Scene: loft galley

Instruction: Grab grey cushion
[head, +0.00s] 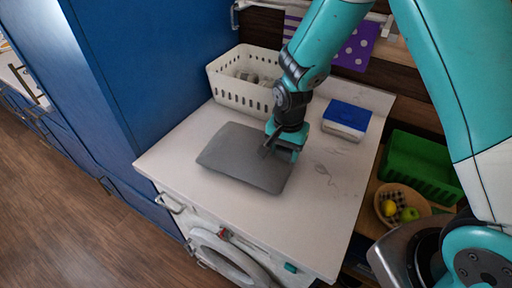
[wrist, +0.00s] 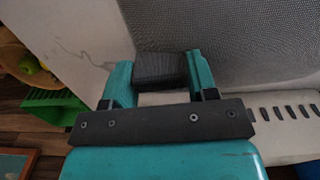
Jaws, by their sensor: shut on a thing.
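The grey cushion (head: 243,160) is a flat, dark grey slab lying over the white countertop in the head view. In the wrist view its grey, fine-textured surface (wrist: 250,40) fills the upper right. My gripper (head: 279,150) is at the cushion's right edge, pointing down. In the wrist view my gripper (wrist: 160,65) has its two teal fingers on either side of a dark grey piece at the cushion's edge, shut on it. The head view does not show whether the cushion is clear of the counter.
A white perforated basket (head: 228,94) stands behind the cushion, and a blue-and-white block (head: 346,117) lies to the right. A green crate (head: 418,165) and a fruit bowl (head: 381,208) are further right. A tall blue cabinet (head: 150,70) borders the left. The counter's front right is clear.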

